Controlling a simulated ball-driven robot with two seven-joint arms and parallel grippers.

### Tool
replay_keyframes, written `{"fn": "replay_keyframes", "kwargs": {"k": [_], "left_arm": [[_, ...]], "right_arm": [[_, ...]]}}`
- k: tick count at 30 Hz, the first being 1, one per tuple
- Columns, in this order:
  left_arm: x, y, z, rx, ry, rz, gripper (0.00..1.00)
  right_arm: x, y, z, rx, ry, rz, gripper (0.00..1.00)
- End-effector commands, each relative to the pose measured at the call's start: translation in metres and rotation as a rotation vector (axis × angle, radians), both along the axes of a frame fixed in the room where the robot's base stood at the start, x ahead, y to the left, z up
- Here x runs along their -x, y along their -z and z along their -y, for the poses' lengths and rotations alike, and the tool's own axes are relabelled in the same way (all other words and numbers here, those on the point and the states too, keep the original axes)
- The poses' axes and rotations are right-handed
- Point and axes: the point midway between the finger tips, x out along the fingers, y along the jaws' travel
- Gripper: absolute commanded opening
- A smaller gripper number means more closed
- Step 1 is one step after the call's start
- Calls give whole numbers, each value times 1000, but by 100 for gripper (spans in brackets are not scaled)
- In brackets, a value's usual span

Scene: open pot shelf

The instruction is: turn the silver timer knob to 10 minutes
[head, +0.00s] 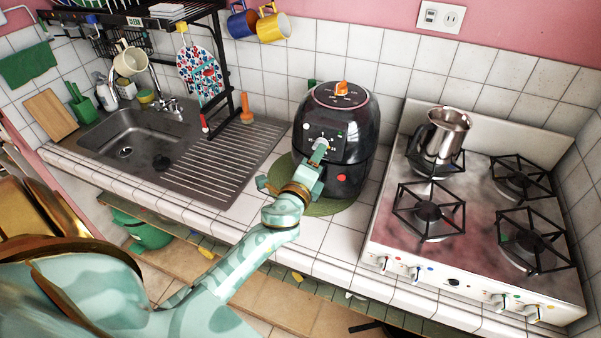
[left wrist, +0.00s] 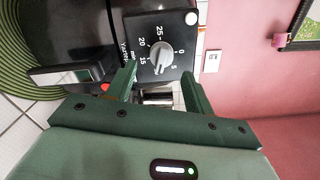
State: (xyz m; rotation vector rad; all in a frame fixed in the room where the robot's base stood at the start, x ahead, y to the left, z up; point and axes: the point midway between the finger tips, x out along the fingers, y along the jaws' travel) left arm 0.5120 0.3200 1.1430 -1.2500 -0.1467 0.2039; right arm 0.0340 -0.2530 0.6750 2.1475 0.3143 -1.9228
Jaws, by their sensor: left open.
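The silver timer knob (left wrist: 160,56) sits on a black dial panel (left wrist: 143,75) with white numbers, in the left wrist view. Its pointer side faces the lower part of the dial; the exact number it marks is hard to read. The panel is on the front of a black air fryer (head: 312,108) on the counter. In the head view the knob (head: 321,143) is partly hidden by my gripper. My left gripper (left wrist: 158,82) is open, its two green fingers in front of the dial and on either side of the knob, apart from it. My right gripper is not in view.
The air fryer stands on a round green mat (head: 325,208). A stove (head: 470,265) with a metal pot (head: 441,135) is at the right. A sink (head: 135,150) and drainboard (head: 222,160) are at the left. An orange item (head: 341,88) sits on the fryer's top.

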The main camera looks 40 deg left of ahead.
Motion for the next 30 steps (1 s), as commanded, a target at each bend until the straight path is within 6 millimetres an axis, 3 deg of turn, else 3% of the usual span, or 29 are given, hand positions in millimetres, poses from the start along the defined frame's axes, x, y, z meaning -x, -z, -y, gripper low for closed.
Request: {"fn": "replay_keyframes", "kwargs": {"k": [9, 15, 30], "left_arm": [[85, 4, 21, 3, -1, -4, 52], [117, 3, 29, 2, 0, -4, 52], [126, 1, 31, 1, 1, -1, 52]], "right_arm": [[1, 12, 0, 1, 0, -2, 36], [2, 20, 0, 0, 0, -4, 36], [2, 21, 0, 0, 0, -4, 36]]}}
